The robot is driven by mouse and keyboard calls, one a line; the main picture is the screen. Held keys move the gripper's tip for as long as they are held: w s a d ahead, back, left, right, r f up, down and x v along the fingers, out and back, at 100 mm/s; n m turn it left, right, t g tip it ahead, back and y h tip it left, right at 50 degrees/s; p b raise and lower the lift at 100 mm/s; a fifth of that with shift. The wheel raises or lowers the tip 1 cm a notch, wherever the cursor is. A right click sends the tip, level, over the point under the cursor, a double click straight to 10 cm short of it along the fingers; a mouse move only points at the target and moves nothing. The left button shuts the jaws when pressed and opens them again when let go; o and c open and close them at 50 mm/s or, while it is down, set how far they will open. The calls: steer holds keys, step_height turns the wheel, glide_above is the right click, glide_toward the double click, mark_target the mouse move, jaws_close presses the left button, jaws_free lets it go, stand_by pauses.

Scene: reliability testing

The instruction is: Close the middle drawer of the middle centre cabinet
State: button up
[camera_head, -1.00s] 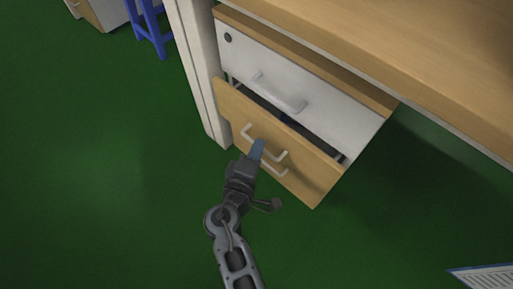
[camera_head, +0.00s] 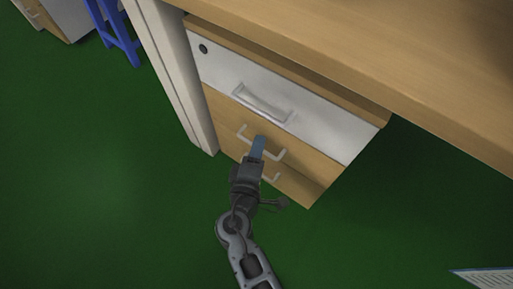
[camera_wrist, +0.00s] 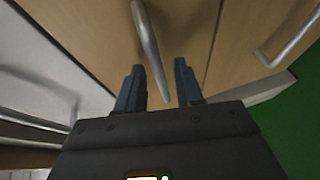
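The cabinet under the desk has a white top drawer (camera_head: 225,70) and wood-faced drawers below. The middle drawer (camera_head: 222,108) looks flush with the white front above it, with no gap visible; its front also shows in the wrist view (camera_wrist: 95,30). Its silver bar handle (camera_head: 279,155) is partly hidden behind my gripper (camera_head: 258,143). In the wrist view, my gripper (camera_wrist: 157,78) has its two blue-grey fingers apart, and the handle (camera_wrist: 148,40) runs between them with space on both sides. I cannot tell whether the fingers touch the drawer front.
A blue stool (camera_head: 118,35) stands at upper left. The green floor is clear at left.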

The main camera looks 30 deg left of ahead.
steer(key=p+v, duration=0.2)
steer(key=v, duration=0.6)
steer(key=shift+w, duration=0.1)
stand_by(0.5)
steer(key=s+d+f+m+g+h, duration=0.1)
steer(key=s+d+f+m+g, duration=0.15)
steer(key=d, duration=0.65)
steer(key=s+d+f+m+g+h, duration=0.1)
steer(key=s+d+f+m, duration=0.15)
steer(key=d, duration=0.65)
steer(key=s+d+r+m, duration=0.9)
steer(key=s+d+r, duration=0.3)
steer(key=d+r, duration=0.1)
steer(key=s+d+r+m+t+h+p, duration=0.1)
steer(key=d+r+m+p, duration=0.1)
steer(key=r+p, duration=1.2)
steer(key=s+d+r+m+t+h+p, duration=0.2)
steer(key=r+m+p, duration=0.2)
steer(key=r+p, duration=1)
step_height(320, 180, up, 14)
steer(key=shift+s+d+f+m+p, duration=0.15)
steer(key=shift+d+m+p, duration=0.05)
steer(key=shift+m+p, duration=0.2)
